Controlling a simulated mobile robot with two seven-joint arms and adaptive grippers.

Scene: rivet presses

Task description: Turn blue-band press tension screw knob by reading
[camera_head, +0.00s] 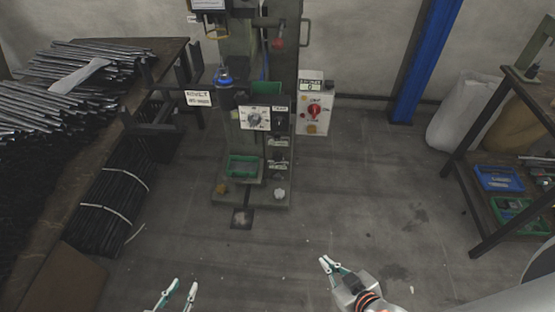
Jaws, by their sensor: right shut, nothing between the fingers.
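A grey-green press (236,48) stands upright against the back wall, with a blue-ringed part (224,78) on its left side. A white dial plate with a round grey knob (255,118) is on the press front; its markings are too small to read. I cannot tell for certain which part is the tension screw knob. My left gripper (178,291) is at the bottom edge, fingers apart and empty. My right gripper (325,263) is shut and empty above the floor, in front and right of the press. Both grippers are well apart from the press.
A control box (316,128) with a red knob stands right of the press. A table with metal rods (75,75) and bundled rods (105,205) fill the left. A shelf with a blue tray (498,178) stands right. The floor (370,215) between is mostly clear.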

